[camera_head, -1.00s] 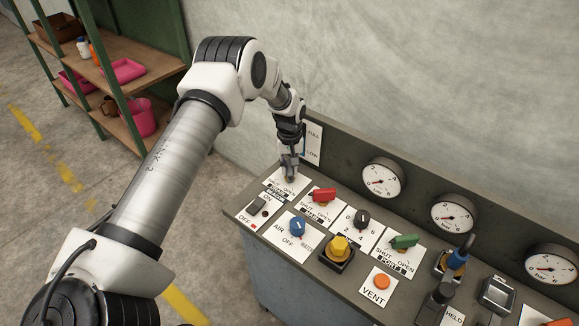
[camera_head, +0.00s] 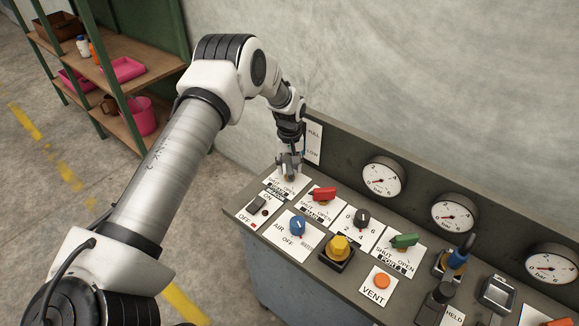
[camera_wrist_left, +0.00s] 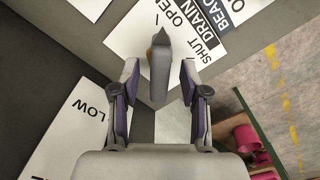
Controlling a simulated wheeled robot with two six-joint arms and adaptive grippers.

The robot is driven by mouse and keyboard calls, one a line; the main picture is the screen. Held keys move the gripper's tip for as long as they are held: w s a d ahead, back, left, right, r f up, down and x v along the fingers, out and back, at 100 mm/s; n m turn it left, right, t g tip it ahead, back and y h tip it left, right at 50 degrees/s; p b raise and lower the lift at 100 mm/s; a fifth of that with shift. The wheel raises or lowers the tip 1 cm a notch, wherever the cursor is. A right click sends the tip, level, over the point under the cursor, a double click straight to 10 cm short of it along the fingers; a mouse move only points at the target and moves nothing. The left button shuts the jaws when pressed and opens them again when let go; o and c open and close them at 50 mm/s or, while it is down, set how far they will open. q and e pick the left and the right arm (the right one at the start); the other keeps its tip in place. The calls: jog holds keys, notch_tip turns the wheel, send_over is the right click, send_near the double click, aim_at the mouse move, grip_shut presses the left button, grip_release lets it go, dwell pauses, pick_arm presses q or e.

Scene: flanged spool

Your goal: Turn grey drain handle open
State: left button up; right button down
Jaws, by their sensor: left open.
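The grey drain handle (camera_wrist_left: 159,68) stands up from its white DRAIN plate, with a bit of brass colour at its side. In the left wrist view it lies between the two fingers of my left gripper (camera_wrist_left: 160,85), with a gap on each side. Its narrow tip points to the top of that view, near a short black mark beside the word OPEN. In the head view my left gripper (camera_head: 289,166) is open over the DRAIN plate (camera_head: 276,188) at the panel's left end and mostly hides the handle. My right gripper is not in view.
A red handle (camera_head: 324,195) stands close to the right of the drain plate. A rocker switch (camera_head: 257,203) and a blue knob (camera_head: 297,226) are in front. The panel's upright back (camera_head: 345,154) rises behind, with a LOW label (camera_wrist_left: 75,120) near the gripper.

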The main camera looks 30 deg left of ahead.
aim_at(289, 165)
pick_arm(q)
notch_tip(289, 165, up, 12)
jog(key=shift+f, duration=0.25)
dwell(0.4)
